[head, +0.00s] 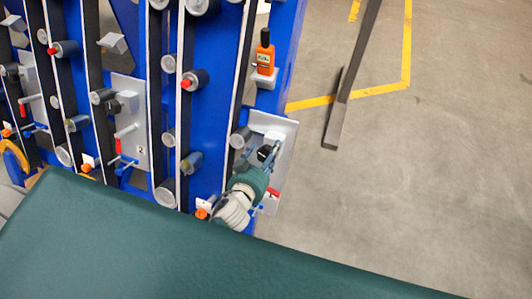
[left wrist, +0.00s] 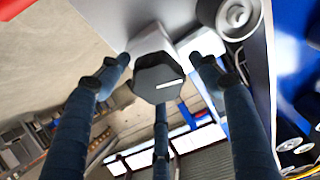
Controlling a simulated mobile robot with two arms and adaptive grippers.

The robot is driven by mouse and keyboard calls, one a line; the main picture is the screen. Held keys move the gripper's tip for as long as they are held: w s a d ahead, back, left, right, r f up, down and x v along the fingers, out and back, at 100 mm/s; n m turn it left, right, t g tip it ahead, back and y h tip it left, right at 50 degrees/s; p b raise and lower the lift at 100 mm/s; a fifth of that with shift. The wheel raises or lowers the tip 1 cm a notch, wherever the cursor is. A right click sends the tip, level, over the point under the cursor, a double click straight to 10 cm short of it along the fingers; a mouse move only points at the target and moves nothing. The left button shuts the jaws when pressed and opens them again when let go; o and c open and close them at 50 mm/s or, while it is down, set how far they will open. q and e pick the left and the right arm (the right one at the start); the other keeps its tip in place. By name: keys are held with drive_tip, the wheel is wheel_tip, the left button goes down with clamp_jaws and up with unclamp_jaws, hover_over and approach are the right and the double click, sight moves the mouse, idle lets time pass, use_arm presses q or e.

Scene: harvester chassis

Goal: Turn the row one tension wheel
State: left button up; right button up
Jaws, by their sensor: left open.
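The tension wheel is a black hexagonal knob with a white mark on one side (left wrist: 158,78). In the head view it shows small and dark (head: 264,152) on the light grey plate (head: 283,130) at the chassis's right end. My left gripper (head: 258,163) is at this plate, its green and white wrist below the wheel. In the left wrist view my left gripper (left wrist: 160,72) is open, with its fingers spread around the wheel. Small gaps show between wheel and side fingers; contact with the lower finger cannot be told. My right gripper is not in view.
Another grey plate, marked 2 (head: 140,148), sits to the left on the blue chassis (head: 212,90) among rollers and belts. A dark beam (head: 352,75) lies over the otherwise open floor at right.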

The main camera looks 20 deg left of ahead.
use_arm(q)
drive_tip(key=c, duration=1)
drive_tip(key=shift+r, duration=0.1)
drive_tip(key=shift+c, duration=0.5)
drive_tip(key=shift+w, duration=0.1)
drive_tip(key=shift+r, duration=0.1)
